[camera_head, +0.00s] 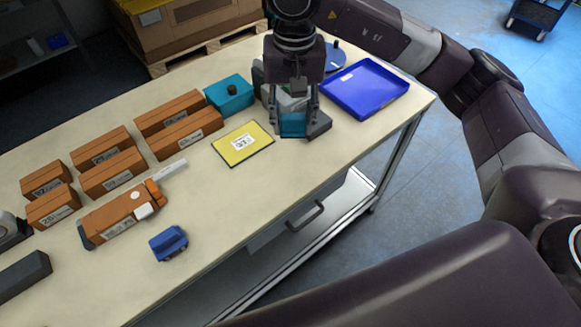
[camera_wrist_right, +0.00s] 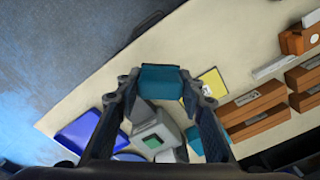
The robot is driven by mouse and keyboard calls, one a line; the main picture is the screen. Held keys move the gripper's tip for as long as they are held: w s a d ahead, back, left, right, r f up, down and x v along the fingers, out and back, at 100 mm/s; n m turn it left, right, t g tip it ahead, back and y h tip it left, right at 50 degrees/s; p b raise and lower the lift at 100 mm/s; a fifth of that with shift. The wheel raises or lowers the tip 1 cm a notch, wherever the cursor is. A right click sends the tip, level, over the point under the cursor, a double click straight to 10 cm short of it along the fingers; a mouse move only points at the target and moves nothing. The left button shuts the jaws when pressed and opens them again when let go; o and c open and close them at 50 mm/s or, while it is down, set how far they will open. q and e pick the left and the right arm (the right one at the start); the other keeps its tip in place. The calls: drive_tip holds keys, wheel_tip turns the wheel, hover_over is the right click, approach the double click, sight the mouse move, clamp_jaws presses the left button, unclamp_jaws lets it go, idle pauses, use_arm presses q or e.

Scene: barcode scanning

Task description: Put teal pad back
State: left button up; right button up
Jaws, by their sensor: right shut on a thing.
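My right gripper (camera_head: 292,120) points down over the far right part of the table. It is shut on the teal pad (camera_head: 292,126), whose lower part shows between the fingers. In the right wrist view the teal pad (camera_wrist_right: 160,81) spans the fingertips of the gripper (camera_wrist_right: 160,85). I cannot tell whether the pad touches the table. A teal box with a dark knob (camera_head: 229,94) stands to the left of the gripper. My left gripper is not in view.
A grey device with a green screen (camera_wrist_right: 152,141) stands close behind the gripper, partly hidden in the head view. A blue tray (camera_head: 365,87) lies to the right, a yellow labelled pad (camera_head: 242,144) to the left. Several orange boxes (camera_head: 186,133) stand further left. The front table edge is clear.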

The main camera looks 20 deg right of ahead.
drive_tip(key=w+r+m, duration=0.1)
drive_tip(key=w, duration=0.1)
drive_tip(key=p, duration=0.4)
hover_over(286, 174)
drive_tip(key=shift+m, duration=0.3)
wheel_tip(286, 174, down, 15)
drive_tip(key=shift+r, duration=0.1)
wheel_tip(286, 174, down, 4)
drive_tip(key=shift+f+p, duration=0.25)
drive_tip(key=shift+p, duration=0.6)
drive_tip(key=shift+f, duration=0.1)
drive_tip(key=shift+f+b, duration=0.15)
drive_tip(key=shift+b, duration=0.15)
drive_tip(key=o, duration=1.2)
drive_tip(key=shift+o, duration=0.2)
